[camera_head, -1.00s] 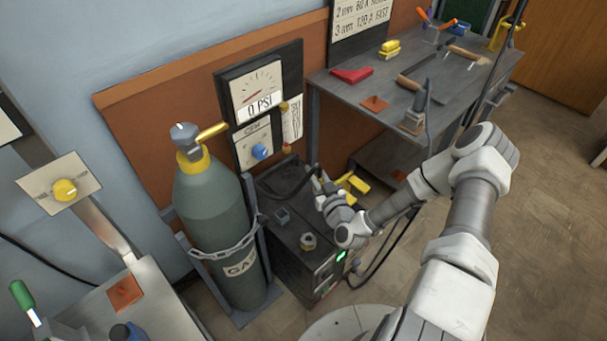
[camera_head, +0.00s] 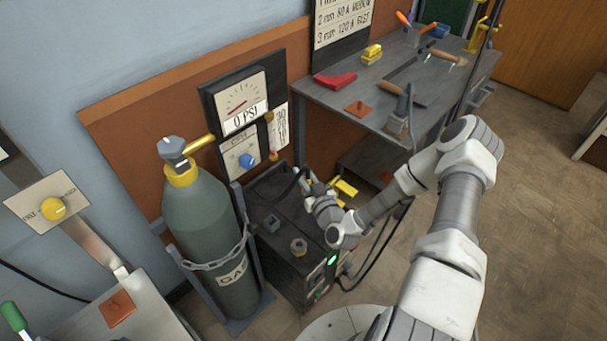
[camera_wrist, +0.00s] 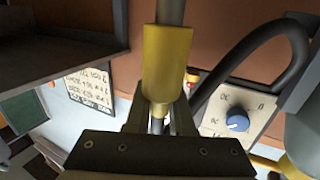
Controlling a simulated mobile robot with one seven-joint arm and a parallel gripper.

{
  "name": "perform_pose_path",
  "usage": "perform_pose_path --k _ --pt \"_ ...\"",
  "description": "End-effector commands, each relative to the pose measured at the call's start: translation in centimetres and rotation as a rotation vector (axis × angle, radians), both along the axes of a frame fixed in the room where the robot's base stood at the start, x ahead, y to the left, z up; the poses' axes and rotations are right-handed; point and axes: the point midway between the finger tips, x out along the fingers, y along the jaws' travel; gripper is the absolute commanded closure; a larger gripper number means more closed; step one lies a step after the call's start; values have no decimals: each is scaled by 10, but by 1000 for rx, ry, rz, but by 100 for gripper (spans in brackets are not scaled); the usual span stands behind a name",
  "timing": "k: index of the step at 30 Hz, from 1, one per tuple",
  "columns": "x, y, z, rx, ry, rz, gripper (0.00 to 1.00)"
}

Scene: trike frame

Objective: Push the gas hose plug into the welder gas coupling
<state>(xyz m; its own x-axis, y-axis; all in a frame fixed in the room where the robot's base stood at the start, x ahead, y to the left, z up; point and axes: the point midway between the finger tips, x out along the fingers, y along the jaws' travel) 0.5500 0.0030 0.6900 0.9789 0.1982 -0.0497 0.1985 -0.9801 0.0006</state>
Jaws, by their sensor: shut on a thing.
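My gripper (camera_head: 308,188) is low over the back right part of the dark welder box (camera_head: 268,198). In the wrist view my gripper (camera_wrist: 160,118) is shut on the gas hose plug (camera_wrist: 165,65), a yellow sleeve with a grey shaft, pointing up in that picture. A black hose (camera_wrist: 245,65) curves to the right of it. On the welder top are a brass-ringed fitting (camera_head: 298,247) and a small grey square socket (camera_head: 272,222). Both are apart from my gripper. I cannot tell which one is the gas coupling.
A green gas cylinder (camera_head: 205,220), chained in its rack, stands left of the welder. Gauge panels (camera_head: 243,100) hang behind. A grey workbench (camera_head: 350,105) with tools is at the back right. Yellow parts (camera_head: 345,187) lie beyond my gripper. Floor is open to the right.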

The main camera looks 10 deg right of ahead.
Motion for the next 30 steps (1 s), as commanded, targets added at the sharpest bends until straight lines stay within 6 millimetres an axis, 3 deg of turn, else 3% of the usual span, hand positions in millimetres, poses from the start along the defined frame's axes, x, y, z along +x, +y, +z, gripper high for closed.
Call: perform_pose_path --k 21,30 --pt "0 0 31 0 0 1 100" --pt "0 0 34 0 0 1 100"
